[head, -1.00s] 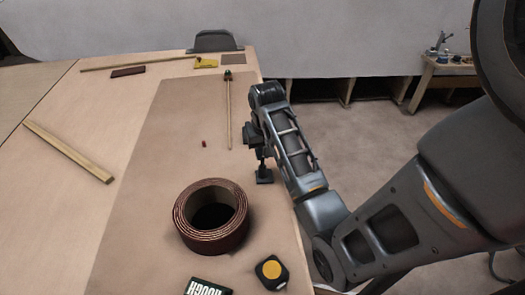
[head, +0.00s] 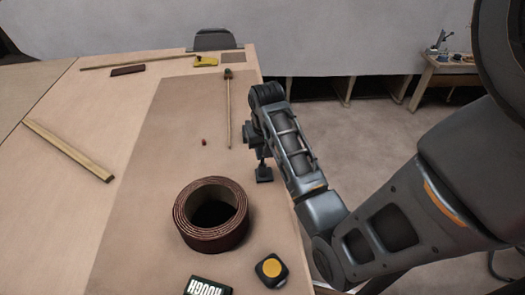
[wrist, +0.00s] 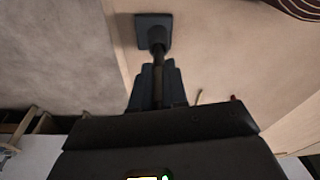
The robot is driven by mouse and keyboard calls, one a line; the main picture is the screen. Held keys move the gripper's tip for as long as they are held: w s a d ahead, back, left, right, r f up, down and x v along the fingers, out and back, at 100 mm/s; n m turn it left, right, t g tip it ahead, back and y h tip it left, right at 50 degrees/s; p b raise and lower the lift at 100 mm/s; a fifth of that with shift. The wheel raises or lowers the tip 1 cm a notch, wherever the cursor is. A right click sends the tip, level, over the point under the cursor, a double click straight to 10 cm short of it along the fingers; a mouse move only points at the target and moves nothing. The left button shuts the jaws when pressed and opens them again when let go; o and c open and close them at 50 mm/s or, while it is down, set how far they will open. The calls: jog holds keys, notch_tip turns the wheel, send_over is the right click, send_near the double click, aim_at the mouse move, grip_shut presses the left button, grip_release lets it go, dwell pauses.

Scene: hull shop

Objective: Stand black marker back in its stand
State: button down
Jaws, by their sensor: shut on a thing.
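The black stand (head: 264,176) is a small square base with a short socket, standing on the bench near its right edge. It also shows at the top of the wrist view (wrist: 153,22). My gripper (head: 261,148) is directly above the stand, shut on the black marker. In the wrist view, the marker (wrist: 158,75) is a thin dark rod between the fingers, running toward the stand's socket. Its far end meets the socket in the picture, but I cannot tell how deep it sits. The fingers hide part of the marker.
A thin stick (head: 228,115) and a small red piece (head: 204,142) lie left of my gripper. The bench's left side is mostly clear.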

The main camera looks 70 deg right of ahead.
jog(key=shift+f, duration=0.65)
dwell(1.3)
jog(key=c, duration=1.1)
grip_release()
jog(key=shift+s+a+r, duration=0.1)
jog(key=shift+a+r, duration=0.1)
jog(key=shift+r, duration=1.1)
jog(key=shift+s+a+r, duration=0.15)
jog(key=shift+r, duration=1.1)
jog(key=shift+s+a+r, duration=0.1)
jog(key=shift+a+r, duration=0.1)
jog(key=shift+r, duration=1.1)
